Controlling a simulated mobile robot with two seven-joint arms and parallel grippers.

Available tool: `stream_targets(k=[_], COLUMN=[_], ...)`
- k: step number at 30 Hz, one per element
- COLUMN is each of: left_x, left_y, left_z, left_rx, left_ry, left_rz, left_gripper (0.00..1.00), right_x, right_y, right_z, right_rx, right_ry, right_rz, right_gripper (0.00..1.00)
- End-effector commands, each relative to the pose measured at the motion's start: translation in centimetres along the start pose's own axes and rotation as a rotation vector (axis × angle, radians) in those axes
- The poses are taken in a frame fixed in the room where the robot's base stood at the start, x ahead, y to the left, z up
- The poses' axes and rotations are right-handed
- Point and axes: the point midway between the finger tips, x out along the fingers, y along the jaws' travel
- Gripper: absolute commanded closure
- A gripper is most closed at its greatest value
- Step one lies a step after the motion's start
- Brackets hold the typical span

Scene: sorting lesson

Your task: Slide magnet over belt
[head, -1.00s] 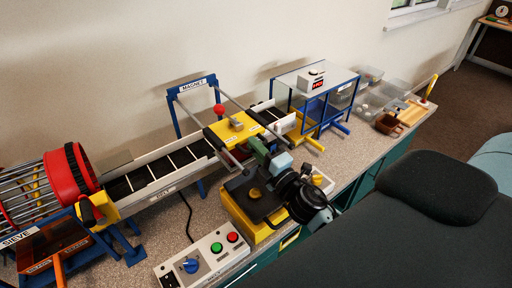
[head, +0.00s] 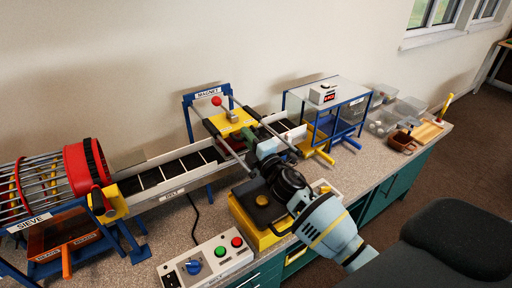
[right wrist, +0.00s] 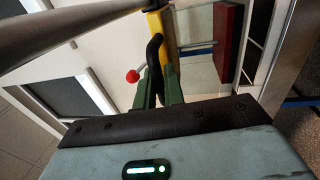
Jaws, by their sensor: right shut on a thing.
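The magnet carriage is a yellow plate (head: 222,121) with a red-ball lever (head: 216,101). It sits on two metal rails running from the blue frame labelled MAGNET (head: 207,93) across the belt (head: 165,173), near the back frame end. The belt is black with white cross bars, in a pale trough. My right gripper (head: 256,136) reaches in from the front. In the right wrist view, its green fingers (right wrist: 160,90) are shut on the carriage's black handle (right wrist: 154,62). The carriage underside and the belt part below it are hidden. My left gripper is not in view.
A red-ended sieve drum (head: 85,168) stands at the left. A control box (head: 205,262) with a blue knob and green and red buttons is at the front. A yellow box (head: 262,212) is under my right arm. A blue frame (head: 330,118) and clear bins (head: 408,108) stand at right.

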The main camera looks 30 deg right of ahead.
Motion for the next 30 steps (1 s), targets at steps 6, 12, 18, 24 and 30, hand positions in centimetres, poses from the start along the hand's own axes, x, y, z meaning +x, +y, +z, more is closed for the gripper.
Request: stream_targets(k=[6, 12, 18, 24, 30], left_x=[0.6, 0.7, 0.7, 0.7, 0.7], left_y=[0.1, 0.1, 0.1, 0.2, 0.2], left_z=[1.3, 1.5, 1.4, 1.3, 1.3], left_rx=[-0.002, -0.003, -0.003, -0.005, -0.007], left_ry=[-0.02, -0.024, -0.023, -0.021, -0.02], left_rz=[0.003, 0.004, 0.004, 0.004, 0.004], left_gripper=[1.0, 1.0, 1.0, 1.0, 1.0], right_x=[3.1, 4.4, 4.5, 4.5, 4.5], right_y=[-1.1, -1.1, -0.9, -0.8, -0.7], right_z=[-0.1, -0.1, 0.0, 0.0, 0.0], right_rx=[0.001, 0.001, 0.0, 0.0, 0.0], right_ry=[0.0, 0.0, 0.0, -0.001, 0.0], right_rz=[-0.007, -0.005, -0.003, -0.001, 0.001], right_gripper=[1.0, 1.0, 1.0, 0.78, 0.71])
